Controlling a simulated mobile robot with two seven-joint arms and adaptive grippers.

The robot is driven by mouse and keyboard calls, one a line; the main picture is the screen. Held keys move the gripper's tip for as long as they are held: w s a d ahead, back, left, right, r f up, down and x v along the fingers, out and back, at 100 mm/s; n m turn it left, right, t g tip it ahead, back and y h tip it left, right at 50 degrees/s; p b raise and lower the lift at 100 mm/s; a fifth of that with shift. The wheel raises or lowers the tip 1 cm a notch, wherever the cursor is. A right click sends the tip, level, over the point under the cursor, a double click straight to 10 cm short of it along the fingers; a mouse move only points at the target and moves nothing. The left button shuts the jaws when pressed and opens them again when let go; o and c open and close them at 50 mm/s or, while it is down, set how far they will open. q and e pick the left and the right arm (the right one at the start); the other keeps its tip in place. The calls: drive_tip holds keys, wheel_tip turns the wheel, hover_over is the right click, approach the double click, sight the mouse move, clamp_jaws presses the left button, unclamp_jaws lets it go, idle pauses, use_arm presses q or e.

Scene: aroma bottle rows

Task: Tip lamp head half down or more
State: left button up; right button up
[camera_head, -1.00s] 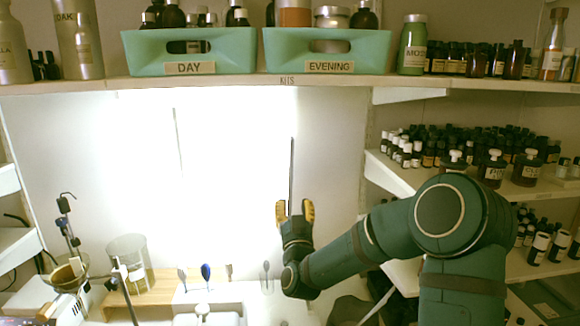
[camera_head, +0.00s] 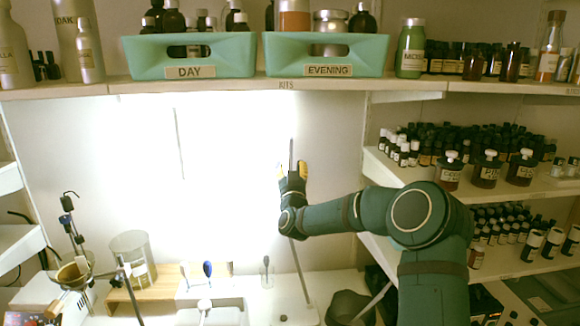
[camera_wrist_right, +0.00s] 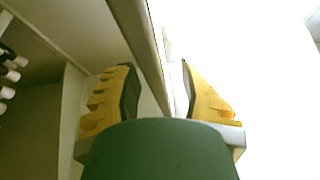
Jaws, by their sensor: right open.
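A thin lamp bar (camera_head: 300,270) rises from the white counter, leaning slightly left, and passes behind my right wrist. A thin upright piece (camera_head: 291,152) shows above the fingers, and I cannot tell whether it is the same bar. The lamp head cannot be made out; white glare covers the wall around it. My right gripper (camera_head: 292,172) is open, with its yellow-padded fingers pointing up at this piece. In the right wrist view a grey bar (camera_wrist_right: 145,45) runs diagonally between the open fingers, with no clear grip on it. My left gripper is out of view.
A shelf (camera_head: 330,84) with a green DAY bin (camera_head: 228,68) and EVENING bin (camera_head: 360,68) spans above the gripper. Bottle shelves (camera_head: 420,180) stand right of my arm. A glass cylinder (camera_head: 133,255) and a metal stand (camera_head: 75,235) are at lower left.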

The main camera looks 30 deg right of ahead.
drive_tip(key=shift+o, duration=0.2)
drive_tip(key=shift+w, duration=0.1)
drive_tip(key=shift+r, duration=0.1)
clamp_jaws()
drive_tip(key=shift+a, duration=0.1)
drive_tip(key=w+a+f+n+y+b, duration=0.2)
drive_tip(key=w+a+n+y+b, duration=0.1)
drive_tip(key=a+n, duration=0.3)
drive_tip(key=w+a+f+n+t+y+b, duration=0.1)
drive_tip(key=w+a+f+n+y+b, duration=0.2)
drive_tip(key=w+a+n+b, duration=0.1)
drive_tip(key=shift+a+n+b, duration=0.7)
drive_tip(key=shift+a+n, duration=0.6)
drive_tip(key=shift+a, duration=0.05)
drive_tip(key=shift+f, duration=0.1)
